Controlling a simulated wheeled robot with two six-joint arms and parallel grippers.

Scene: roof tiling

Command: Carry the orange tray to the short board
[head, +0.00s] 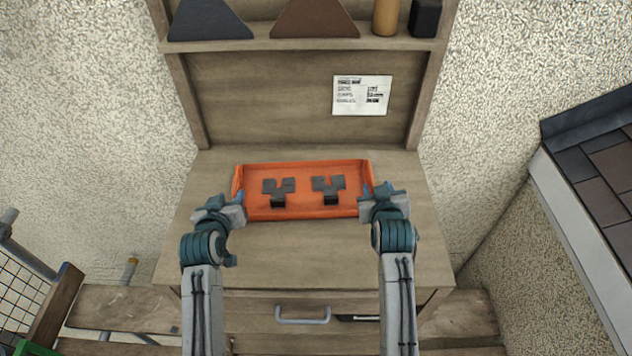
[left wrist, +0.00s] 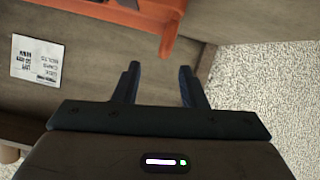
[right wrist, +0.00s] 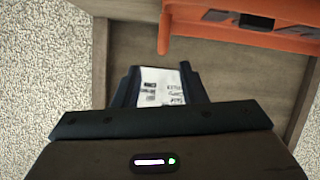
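The orange tray (head: 300,167) lies flat on the wooden bench and holds two dark, notched pieces, (head: 279,190) and (head: 328,188). My left gripper (head: 238,198) is at the tray's left end and my right gripper (head: 373,191) is at its right end. In the left wrist view the tray's end (left wrist: 168,32) lies just beyond the parted fingers (left wrist: 160,82). In the right wrist view the other end (right wrist: 165,28) likewise lies beyond the parted fingers (right wrist: 158,82). Neither gripper holds anything. I cannot tell which plank is the short board.
Wooden planks lie low at left (head: 125,308) and right (head: 462,314) of the bench (head: 300,250). A shelf (head: 300,44) with dark shapes stands behind, above a pinned paper (head: 362,95). A tiled roof section (head: 600,180) is at right. The bench front is clear except my arms.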

